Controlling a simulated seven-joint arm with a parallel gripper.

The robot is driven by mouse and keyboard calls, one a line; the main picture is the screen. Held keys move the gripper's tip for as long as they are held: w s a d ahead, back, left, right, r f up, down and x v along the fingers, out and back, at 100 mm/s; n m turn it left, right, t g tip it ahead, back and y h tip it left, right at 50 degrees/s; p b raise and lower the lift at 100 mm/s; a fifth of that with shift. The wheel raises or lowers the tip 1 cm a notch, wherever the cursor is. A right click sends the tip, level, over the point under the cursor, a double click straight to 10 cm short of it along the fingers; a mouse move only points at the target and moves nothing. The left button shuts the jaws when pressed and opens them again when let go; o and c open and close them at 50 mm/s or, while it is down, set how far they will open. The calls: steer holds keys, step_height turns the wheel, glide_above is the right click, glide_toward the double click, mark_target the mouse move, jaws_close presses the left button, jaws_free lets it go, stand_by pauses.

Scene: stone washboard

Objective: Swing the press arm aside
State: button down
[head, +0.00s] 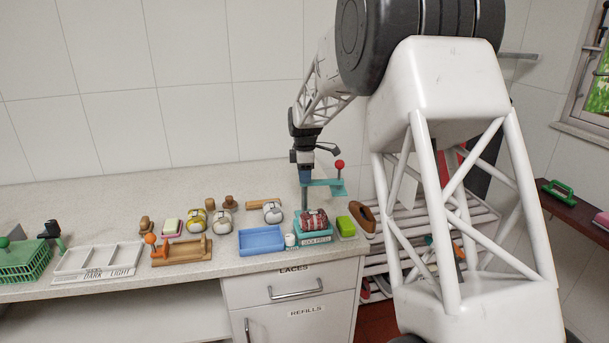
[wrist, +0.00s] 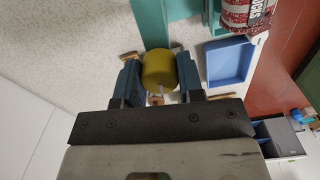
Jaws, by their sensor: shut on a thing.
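The press has a teal arm (head: 326,185) reaching right from its upright, with a red ball knob (head: 340,165) on a stem. Its base (head: 312,239) stands at the counter's front right, with a red patterned bundle (head: 314,219) on it. My gripper (head: 305,184) points down at the arm's left end. In the wrist view its blue fingers (wrist: 160,80) are shut on an olive-yellow round knob (wrist: 159,69), just beside a teal part (wrist: 178,9) of the press. The fingers hide the knob's sides, and I cannot make the knob out in the head view.
A blue tray (head: 262,240) lies left of the press. A green block (head: 346,226) and a brown brush-like piece (head: 364,221) stand right of it near the counter's edge. The back of the counter is clear.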

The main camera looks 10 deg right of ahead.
steer(key=shift+n, duration=0.7)
steer(key=c, duration=0.7)
jaws_free()
steer(key=shift+c, duration=0.2)
steer(key=shift+r, duration=0.15)
steer(key=shift+r, duration=3.8)
steer(key=shift+s, duration=0.1)
